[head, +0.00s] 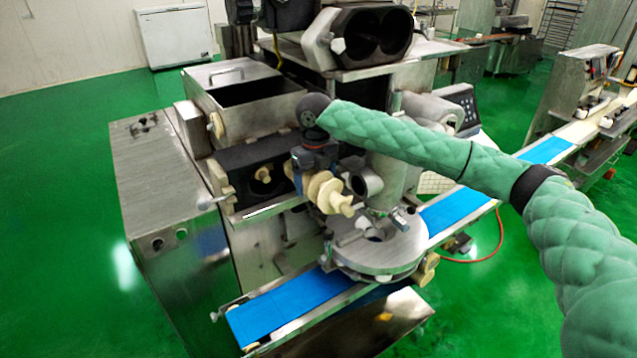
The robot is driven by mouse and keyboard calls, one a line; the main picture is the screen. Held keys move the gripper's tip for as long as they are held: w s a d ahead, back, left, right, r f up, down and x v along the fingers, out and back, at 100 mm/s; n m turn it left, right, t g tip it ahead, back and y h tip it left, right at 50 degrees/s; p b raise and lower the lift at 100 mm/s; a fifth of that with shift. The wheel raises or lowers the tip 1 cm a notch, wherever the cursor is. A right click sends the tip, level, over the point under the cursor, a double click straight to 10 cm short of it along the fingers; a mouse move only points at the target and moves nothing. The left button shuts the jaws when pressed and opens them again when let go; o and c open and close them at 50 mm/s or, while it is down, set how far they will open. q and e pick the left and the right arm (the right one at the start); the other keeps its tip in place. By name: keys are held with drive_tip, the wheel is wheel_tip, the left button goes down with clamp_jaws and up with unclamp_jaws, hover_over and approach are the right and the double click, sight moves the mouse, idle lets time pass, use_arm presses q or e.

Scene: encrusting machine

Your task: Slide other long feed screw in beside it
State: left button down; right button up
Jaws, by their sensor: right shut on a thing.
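My right gripper (312,168) is shut on a cream long feed screw (329,192) in front of the machine. The screw's broad flights show below the jaws, and it points down and to the right. The gripper hides part of it. To its left is a dark housing (238,165) with a round opening. A cream round end (262,174) sits in that opening and looks like another feed screw. The held screw is to the right of this opening and appears apart from it. My left gripper is not in view.
An open steel hopper (232,74) stands above the housing. A round steel plate (380,252) and a vertical cylinder (388,178) stand close to the right of the held screw. A blue conveyor belt (285,303) runs below. Green floor is free at left.

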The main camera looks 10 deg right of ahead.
drive_tip(key=shift+w+a, duration=0.25)
drive_tip(key=shift+w, duration=0.4)
drive_tip(key=shift+w+a, duration=0.25)
drive_tip(key=shift+w, duration=0.45)
drive_tip(key=shift+w+a, duration=0.25)
drive_tip(key=shift+w, duration=0.4)
drive_tip(key=shift+r, duration=0.1)
drive_tip(key=o, duration=1.3)
drive_tip(key=shift+o, duration=0.2)
drive_tip(key=shift+p, duration=0.3)
drive_tip(key=shift+r+p, duration=1.7)
drive_tip(key=shift+r, duration=2)
drive_tip(key=shift+c, duration=0.2)
